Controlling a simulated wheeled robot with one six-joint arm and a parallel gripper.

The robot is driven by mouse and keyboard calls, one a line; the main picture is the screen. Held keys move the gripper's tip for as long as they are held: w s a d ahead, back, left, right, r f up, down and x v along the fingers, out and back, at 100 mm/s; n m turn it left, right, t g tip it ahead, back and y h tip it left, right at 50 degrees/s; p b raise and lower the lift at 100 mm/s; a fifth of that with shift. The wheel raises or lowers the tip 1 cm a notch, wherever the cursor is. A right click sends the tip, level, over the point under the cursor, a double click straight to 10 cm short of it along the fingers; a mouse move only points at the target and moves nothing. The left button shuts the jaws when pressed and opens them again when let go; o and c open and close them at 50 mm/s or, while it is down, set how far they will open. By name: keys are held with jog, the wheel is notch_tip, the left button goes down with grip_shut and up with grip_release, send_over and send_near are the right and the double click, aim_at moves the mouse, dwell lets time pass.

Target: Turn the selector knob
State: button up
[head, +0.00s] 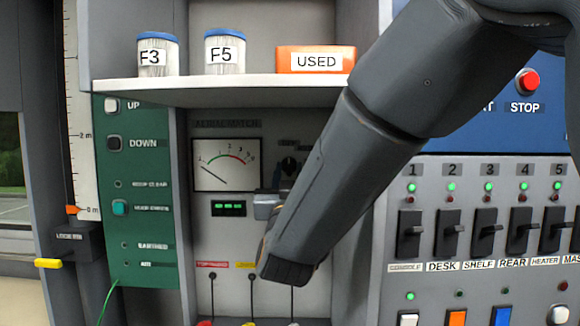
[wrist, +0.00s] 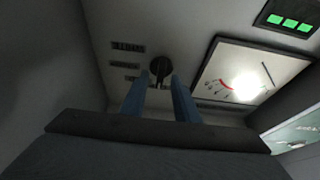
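The selector knob (wrist: 160,67) is a round black knob on the grey panel in the wrist view, with small dark label strips to its left. In the head view the knob (head: 290,164) shows just above my arm, right of the meter. My gripper (wrist: 160,79) has two bluish fingers, apart, pointing at the panel. Their tips appear at the left and right lower edges of the knob, with a gap between them. I cannot tell whether they touch it. In the head view my arm hides most of the gripper.
An analog meter (head: 227,165) and a green-lit display (head: 229,208) sit beside the knob. A shelf (head: 220,88) above holds two canisters and an orange box (head: 315,59). A switch panel (head: 470,180) is at right, a green button panel (head: 140,190) at left.

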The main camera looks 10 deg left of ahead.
jog(key=shift+w+a+r, duration=0.1)
jog(key=shift+w+r, duration=0.05)
jog(key=shift+w, duration=0.3)
jog(key=shift+c, duration=0.3)
grip_shut()
